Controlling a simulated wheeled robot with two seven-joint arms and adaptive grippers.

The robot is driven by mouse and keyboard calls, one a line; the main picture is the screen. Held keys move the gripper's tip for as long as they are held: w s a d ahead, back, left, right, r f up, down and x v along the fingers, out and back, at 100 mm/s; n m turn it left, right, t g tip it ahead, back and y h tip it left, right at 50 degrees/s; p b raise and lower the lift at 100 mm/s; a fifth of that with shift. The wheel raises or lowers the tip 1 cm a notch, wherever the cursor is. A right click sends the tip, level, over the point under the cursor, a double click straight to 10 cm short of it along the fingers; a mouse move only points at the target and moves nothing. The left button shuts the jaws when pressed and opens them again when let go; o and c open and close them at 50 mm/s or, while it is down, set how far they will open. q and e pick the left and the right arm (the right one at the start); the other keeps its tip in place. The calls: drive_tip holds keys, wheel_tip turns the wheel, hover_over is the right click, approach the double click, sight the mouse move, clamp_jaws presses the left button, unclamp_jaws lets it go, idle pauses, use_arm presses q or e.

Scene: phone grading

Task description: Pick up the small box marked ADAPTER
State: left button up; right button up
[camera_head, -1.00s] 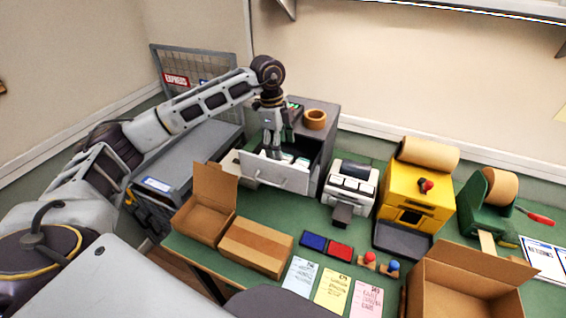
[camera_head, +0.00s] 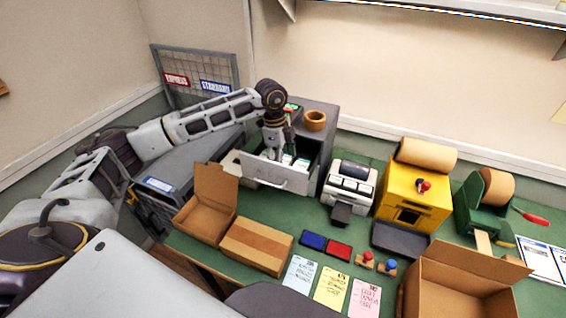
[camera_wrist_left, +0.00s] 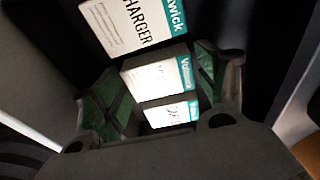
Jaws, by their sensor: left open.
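Several small white boxes with teal ends lie in the open drawer (camera_head: 283,181) of the grey cabinet. In the left wrist view, the farthest box (camera_wrist_left: 133,24) reads CHARGER. A middle box (camera_wrist_left: 158,76) and a nearer small box (camera_wrist_left: 170,113) lie in line with it; their labels are too washed out to read. I cannot tell which one is marked ADAPTER. My left gripper (camera_head: 275,150) reaches down into the drawer. In the left wrist view its open green-padded fingers (camera_wrist_left: 155,82) stand on either side of the middle and nearer boxes. My right gripper is out of view.
The cabinet (camera_head: 324,140) carries a tan ring (camera_head: 315,120) on top. A white printer (camera_head: 350,182) stands right of the drawer. An open carton (camera_head: 206,205) and a closed carton (camera_head: 256,246) sit in front. The drawer walls leave little room around my fingers.

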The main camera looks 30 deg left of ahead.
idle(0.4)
use_arm(q)
drive_tip(key=c, duration=0.8)
drive_tip(key=shift+r, duration=0.1)
drive_tip(key=shift+r+b, duration=1)
drive_tip(key=shift+r, duration=3.9)
